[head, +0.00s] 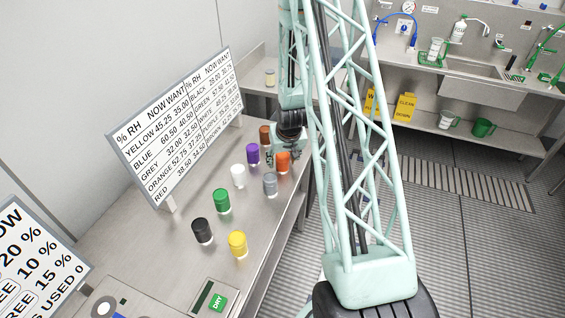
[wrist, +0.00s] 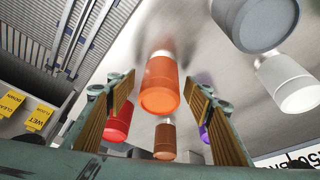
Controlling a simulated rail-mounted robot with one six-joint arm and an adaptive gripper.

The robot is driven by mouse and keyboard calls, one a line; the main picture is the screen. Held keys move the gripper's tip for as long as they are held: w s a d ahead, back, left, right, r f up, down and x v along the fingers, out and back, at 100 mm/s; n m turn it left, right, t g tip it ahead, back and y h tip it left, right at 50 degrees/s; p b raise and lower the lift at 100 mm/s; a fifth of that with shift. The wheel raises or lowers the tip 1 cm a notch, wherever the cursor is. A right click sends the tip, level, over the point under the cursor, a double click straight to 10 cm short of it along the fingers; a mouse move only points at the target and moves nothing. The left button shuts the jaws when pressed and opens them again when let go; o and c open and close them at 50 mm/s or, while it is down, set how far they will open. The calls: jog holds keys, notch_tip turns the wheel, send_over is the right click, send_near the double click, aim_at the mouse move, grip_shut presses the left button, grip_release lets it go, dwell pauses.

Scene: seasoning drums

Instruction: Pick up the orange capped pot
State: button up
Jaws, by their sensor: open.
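The orange capped pot (head: 283,162) stands upright on the steel bench near its right edge, partly beside my arm in the head view. In the wrist view the orange pot (wrist: 160,90) shows large, centred between my gripper's two ribbed fingers. My gripper (wrist: 160,84) is open, with a finger to either side of the pot and clear gaps showing; I cannot tell how far ahead of the fingertips it stands. In the head view my gripper is mostly hidden among the arm links.
A brown pot (wrist: 165,138), a red pot (wrist: 117,124) and a purple pot (wrist: 204,133) are close behind. A grey pot (head: 270,184) and a white pot (head: 238,176) stand nearby. Green, black and yellow pots (head: 237,243) stand farther forward. A humidity board (head: 182,128) lines the left.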

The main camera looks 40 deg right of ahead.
aim_at(282, 154)
jog(key=shift+c, duration=0.2)
jog(key=c, duration=1)
jog(key=shift+r, duration=0.1)
jog(key=shift+r, duration=1.7)
jog(key=s+a, duration=0.1)
jog(key=s, duration=0.3)
jog(key=s+a+b, duration=0.1)
jog(key=s+a, duration=0.1)
jog(key=s, duration=0.2)
jog(key=s+a+r+b, duration=0.1)
jog(key=s+a, duration=0.1)
jog(key=s, duration=0.2)
jog(key=shift+s+a+r+b, duration=0.1)
jog(key=shift+s+a+b, duration=0.2)
jog(key=shift+s+b, duration=0.4)
jog(key=shift+s+a+r+b, duration=0.1)
jog(key=shift+s+a+b, duration=0.15)
jog(key=shift+s+b, duration=0.45)
